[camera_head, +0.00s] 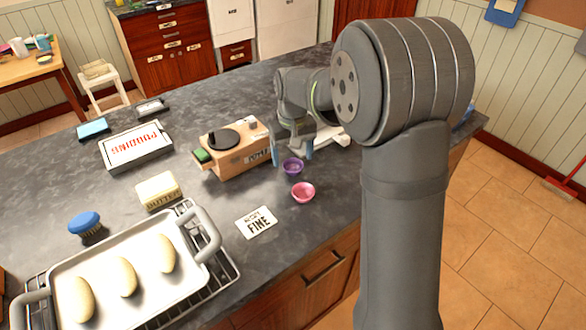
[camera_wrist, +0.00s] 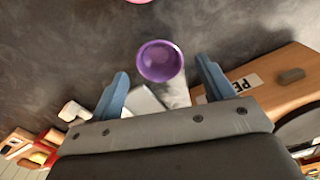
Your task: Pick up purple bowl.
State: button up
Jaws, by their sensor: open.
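The purple bowl (camera_head: 292,167) stands on the dark countertop beside the wooden box, in the middle of the head view. It also shows in the wrist view (camera_wrist: 160,61), seen from above, with its open rim facing the camera. My gripper (camera_head: 291,148) is above and just behind the bowl. Its two blue fingers are spread wide in the wrist view (camera_wrist: 163,84), one on each side of the bowl in the picture. Nothing shows between the fingers as held, and I cannot tell the exact height gap to the bowl.
A pink bowl (camera_head: 303,192) stands close in front of the purple bowl. The wooden box (camera_head: 236,150) with a black disc is close on the left. A "FINE" card (camera_head: 257,222) lies nearby. A white tray (camera_head: 133,250) with bread rolls is front left.

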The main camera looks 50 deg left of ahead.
aim_at(293, 163)
notch_tip(293, 163, down, 4)
jog(key=shift+r, duration=0.15)
jog(key=shift+w, duration=0.1)
jog(key=c, duration=1)
jog(key=shift+c, duration=0.3)
jog(key=shift+r, duration=0.15)
